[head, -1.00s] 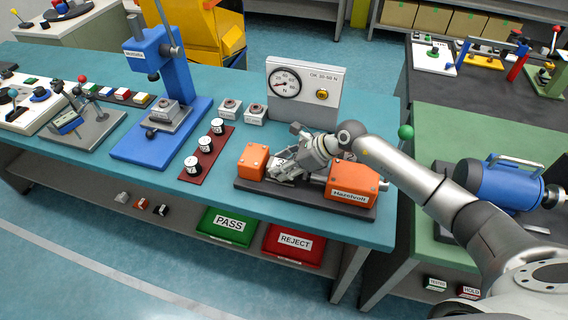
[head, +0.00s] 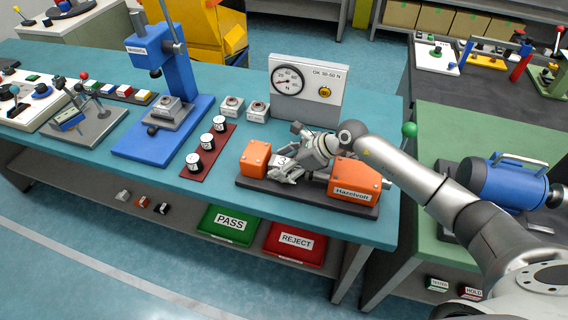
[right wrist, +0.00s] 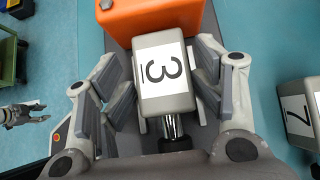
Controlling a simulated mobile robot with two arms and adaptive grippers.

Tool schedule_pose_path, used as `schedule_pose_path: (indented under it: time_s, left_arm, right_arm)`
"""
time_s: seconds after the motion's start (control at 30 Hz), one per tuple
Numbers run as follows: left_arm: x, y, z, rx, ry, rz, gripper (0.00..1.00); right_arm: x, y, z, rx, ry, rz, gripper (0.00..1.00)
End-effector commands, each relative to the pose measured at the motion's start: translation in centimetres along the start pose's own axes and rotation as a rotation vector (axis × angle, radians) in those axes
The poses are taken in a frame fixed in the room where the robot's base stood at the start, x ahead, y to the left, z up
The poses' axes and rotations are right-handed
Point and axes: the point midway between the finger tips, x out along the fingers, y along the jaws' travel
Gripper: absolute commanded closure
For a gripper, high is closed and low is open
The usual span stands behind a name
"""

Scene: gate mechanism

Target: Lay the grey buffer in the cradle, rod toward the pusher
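The grey buffer (right wrist: 165,80), labelled 3, lies in the cradle between the orange end block (right wrist: 160,20) and the orange Hazelvolt pusher housing (head: 354,180). Its shiny rod (right wrist: 174,128) points away from the end block, toward the pusher side. In the head view only a bit of its label shows among my fingers. My right gripper (right wrist: 165,85) straddles the buffer, its fingers apart with narrow gaps on both sides. My left gripper (right wrist: 42,113) shows small at the left of the right wrist view, fingers apart and empty; it is outside the head view.
Another grey block, labelled 7 (right wrist: 302,110), stands beside the cradle's dark base (head: 258,186). A gauge panel (head: 308,88) stands behind. A red strip (head: 190,176) with several white-labelled pieces is to the left, near a blue press (head: 150,148). Bench in front is narrow.

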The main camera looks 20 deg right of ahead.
Motion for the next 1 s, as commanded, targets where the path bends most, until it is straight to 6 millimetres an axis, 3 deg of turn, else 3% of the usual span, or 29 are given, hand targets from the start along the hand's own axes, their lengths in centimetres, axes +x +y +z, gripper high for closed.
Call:
schedule_pose_path:
  time_s: [0.03,0.2,0.7,1.0]
  left_arm:
    - [-0.1,0.0,0.0,0.0,0.0,0.0,0.6]
    - [-1.5,0.0,-0.2,0.001,0.001,0.001,0.6]
    - [2.3,0.2,0.0,0.0,0.003,0.002,0.6]
    - [2.8,0.2,0.1,0.0,0.003,0.002,0.6]
  right_arm:
    - [0.1,0.2,-1.1,0.007,0.025,0.006,0.4]
    - [-0.8,0.1,-0.1,0.006,0.024,0.004,0.4]
    - [-10.4,-0.1,0.1,-0.001,0.011,-0.002,0.4]
    - [-12.7,-0.1,0.4,0.002,0.008,0.0,0.4]
